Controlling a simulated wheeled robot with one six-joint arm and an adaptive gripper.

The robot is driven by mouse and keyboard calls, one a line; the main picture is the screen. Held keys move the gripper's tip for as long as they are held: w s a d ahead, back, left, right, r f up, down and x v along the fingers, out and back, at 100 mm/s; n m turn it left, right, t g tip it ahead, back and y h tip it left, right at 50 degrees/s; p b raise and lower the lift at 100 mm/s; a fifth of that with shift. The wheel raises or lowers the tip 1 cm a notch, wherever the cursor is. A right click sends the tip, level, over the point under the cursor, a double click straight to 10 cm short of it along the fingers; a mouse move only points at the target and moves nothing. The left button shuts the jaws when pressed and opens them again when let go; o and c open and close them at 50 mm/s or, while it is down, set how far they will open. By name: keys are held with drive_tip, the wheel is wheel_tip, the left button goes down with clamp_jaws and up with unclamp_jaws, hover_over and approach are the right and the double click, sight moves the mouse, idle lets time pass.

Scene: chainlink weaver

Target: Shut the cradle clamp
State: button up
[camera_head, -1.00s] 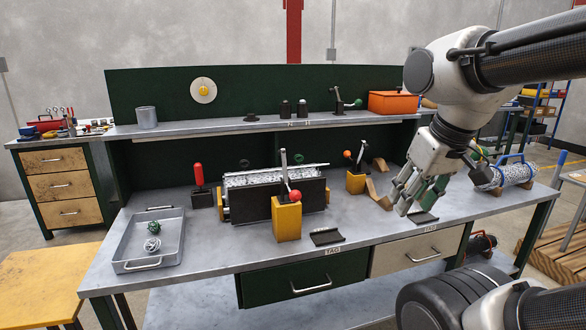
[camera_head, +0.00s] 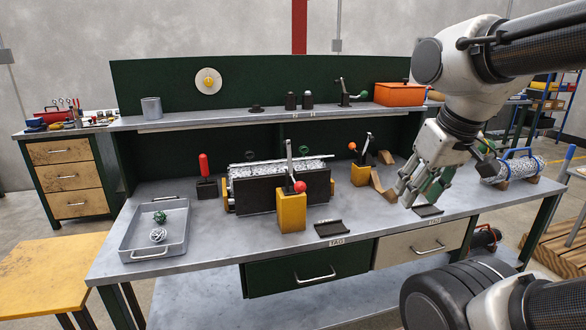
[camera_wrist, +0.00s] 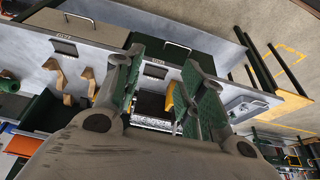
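Two lever clamps stand on the bench, and I cannot tell which is the cradle clamp. One is a yellow block with an upright lever and red knob (camera_head: 291,209), in front of a dark trough holding a speckled roll (camera_head: 275,166). The other is a smaller yellow block with a black lever and orange knob (camera_head: 360,174), beside wooden cradle pieces (camera_head: 382,182). My gripper (camera_head: 420,196) is open and empty above the bench's right part, right of both clamps. In the wrist view its green-padded fingers (camera_wrist: 160,95) are wide apart, with yellow and the roll showing beyond.
A grey tray (camera_head: 183,222) with two small balls lies at the left, near a red-handled lever (camera_head: 204,170). Dark plates (camera_head: 331,228) lie near the front edge. A shelf (camera_head: 215,122) runs behind. A blue-handled mesh roll (camera_head: 513,167) sits at the right end.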

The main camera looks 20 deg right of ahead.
drive_tip(key=shift+o, duration=1.1)
approach(301, 183)
wheel_tip(301, 183, down, 2)
drive_tip(key=x, duration=0.8)
drive_tip(key=shift+w, duration=0.45)
drive_tip(key=shift+r, duration=0.1)
clamp_jaws()
